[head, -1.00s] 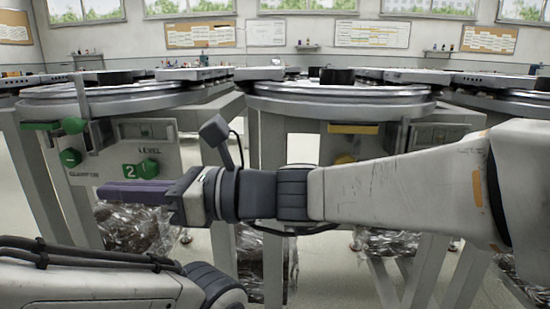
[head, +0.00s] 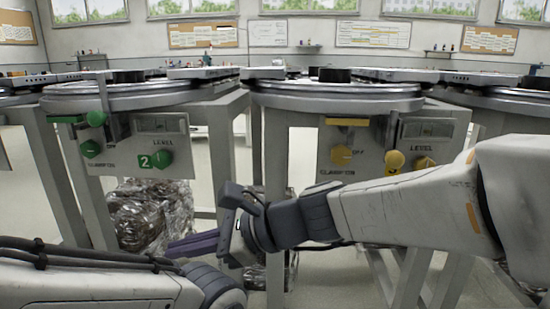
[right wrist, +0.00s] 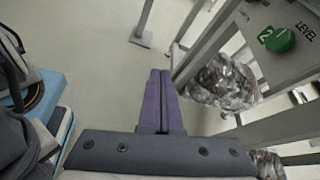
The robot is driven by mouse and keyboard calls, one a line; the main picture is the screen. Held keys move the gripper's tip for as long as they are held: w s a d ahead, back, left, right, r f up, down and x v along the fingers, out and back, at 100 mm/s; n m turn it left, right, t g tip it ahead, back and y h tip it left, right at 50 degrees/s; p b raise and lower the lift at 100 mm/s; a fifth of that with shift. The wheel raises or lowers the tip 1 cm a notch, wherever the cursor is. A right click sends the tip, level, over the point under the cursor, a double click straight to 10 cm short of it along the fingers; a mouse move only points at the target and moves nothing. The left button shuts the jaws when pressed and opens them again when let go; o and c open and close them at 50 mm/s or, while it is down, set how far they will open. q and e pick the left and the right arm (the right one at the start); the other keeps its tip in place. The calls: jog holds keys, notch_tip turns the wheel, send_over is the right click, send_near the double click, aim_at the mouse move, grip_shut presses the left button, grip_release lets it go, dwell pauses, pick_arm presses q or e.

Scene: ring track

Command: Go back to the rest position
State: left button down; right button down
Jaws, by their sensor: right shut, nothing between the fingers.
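My right gripper (head: 182,247) reaches in from the right in the head view, its arm sloping down to the left. Its purple fingers lie together with nothing between them. They also show closed in the right wrist view (right wrist: 160,78), pointing over bare floor. The gripper hangs below the level of the station panels and touches none of them in view. My left arm shows only in part along the lower left of the head view. Its gripper is outside the picture.
A green-knobbed panel (head: 118,163) marked 2 and a yellow-knobbed panel (head: 340,173) hang under the round tables. A plastic-wrapped bundle (head: 150,212) lies beneath the left table; it also shows in the right wrist view (right wrist: 222,82). Grey table legs (head: 276,165) stand close beyond my right gripper.

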jog(key=w+d+f+n+h, duration=0.2)
jog(key=d+f+n+h, duration=0.4)
jog(key=d+f, duration=0.8)
jog(key=s+d+f+n+h, duration=0.1)
jog(key=d+f+n+h, duration=0.35)
jog(key=d, duration=0.45)
jog(key=s+d+f+n+h, duration=0.1)
jog(key=d+f+n+h, duration=0.25)
jog(key=d+n, duration=0.45)
jog(key=s+a+r+n+g+y+p, duration=0.1)
jog(key=s+a+r+n+p, duration=0.1)
jog(key=s+a+r+p, duration=0.65)
jog(key=s+a+r+n+g+y+p, duration=0.1)
jog(key=s+a+r+n+p, duration=0.35)
jog(key=r, duration=0.65)
notch_tip(320, 180, up, 37)
jog(key=m+p, duration=0.2)
jog(key=p, duration=3.7)
jog(key=shift+s+d, duration=0.2)
jog(key=shift+d, duration=0.2)
jog(key=shift+f, duration=0.1)
